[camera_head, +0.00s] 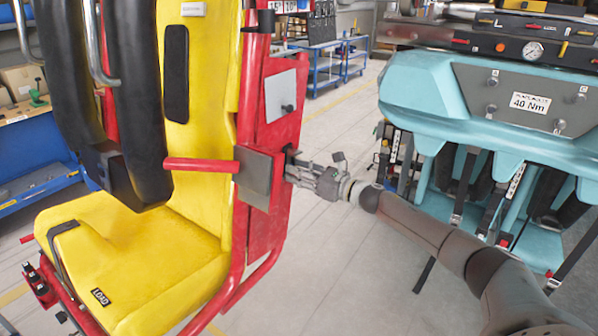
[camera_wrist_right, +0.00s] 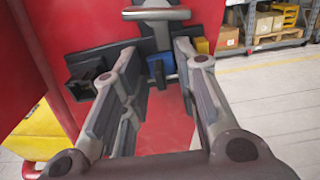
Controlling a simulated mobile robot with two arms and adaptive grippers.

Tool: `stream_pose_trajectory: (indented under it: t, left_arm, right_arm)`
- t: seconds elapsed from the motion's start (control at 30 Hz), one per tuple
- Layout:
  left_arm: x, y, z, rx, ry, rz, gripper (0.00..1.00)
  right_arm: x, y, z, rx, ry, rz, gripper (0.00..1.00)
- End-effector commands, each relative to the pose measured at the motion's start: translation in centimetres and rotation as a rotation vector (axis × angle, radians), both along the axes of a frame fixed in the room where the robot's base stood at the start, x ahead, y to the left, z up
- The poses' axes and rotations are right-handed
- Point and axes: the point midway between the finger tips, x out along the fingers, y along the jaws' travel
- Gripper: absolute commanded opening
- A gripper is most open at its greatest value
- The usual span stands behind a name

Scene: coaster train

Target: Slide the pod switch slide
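My right gripper (camera_head: 292,170) reaches the right side of the red seat frame (camera_head: 276,120), beside a grey plate (camera_head: 257,178). In the right wrist view the gripper (camera_wrist_right: 156,62) is open, its two fingers apart and pointing at a red panel (camera_wrist_right: 120,15). A dark rail on the panel carries a blue block (camera_wrist_right: 156,68) between the fingers, a black block (camera_wrist_right: 104,80) at the left and a yellow block (camera_wrist_right: 202,45) at the right. A grey T-shaped handle (camera_wrist_right: 157,14) stands above the blue block. I cannot tell for sure which part is the switch slide. My left gripper is not in view.
A yellow seat (camera_head: 130,255) with black padded restraints (camera_head: 125,90) fills the left. A teal seat unit (camera_head: 425,90) with a "40 Nm" plate stands at the right. Blue workbenches (camera_head: 328,68) stand behind.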

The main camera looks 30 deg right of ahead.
Motion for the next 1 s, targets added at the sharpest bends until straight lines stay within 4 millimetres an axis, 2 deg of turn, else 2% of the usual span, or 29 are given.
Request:
stream_pose_trajectory:
  t: [0.03, 0.27, 0.63, 1.0]
  left_arm:
    - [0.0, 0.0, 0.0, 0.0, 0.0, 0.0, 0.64]
    - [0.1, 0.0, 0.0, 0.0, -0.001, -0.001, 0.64]
    - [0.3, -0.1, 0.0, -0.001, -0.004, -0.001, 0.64]
    - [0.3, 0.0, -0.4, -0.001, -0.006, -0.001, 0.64]
  right_arm:
    - [0.0, 0.0, 0.0, 0.0, 0.0, 0.0, 0.29]
    - [0.0, 0.0, 0.0, 0.0, 0.0, 0.0, 0.0]
    - [-0.1, 0.1, 0.0, 0.0, 0.0, 0.001, 0.0]
    - [-1.1, 2.6, -0.1, 0.0, 0.001, 0.002, 0.0]
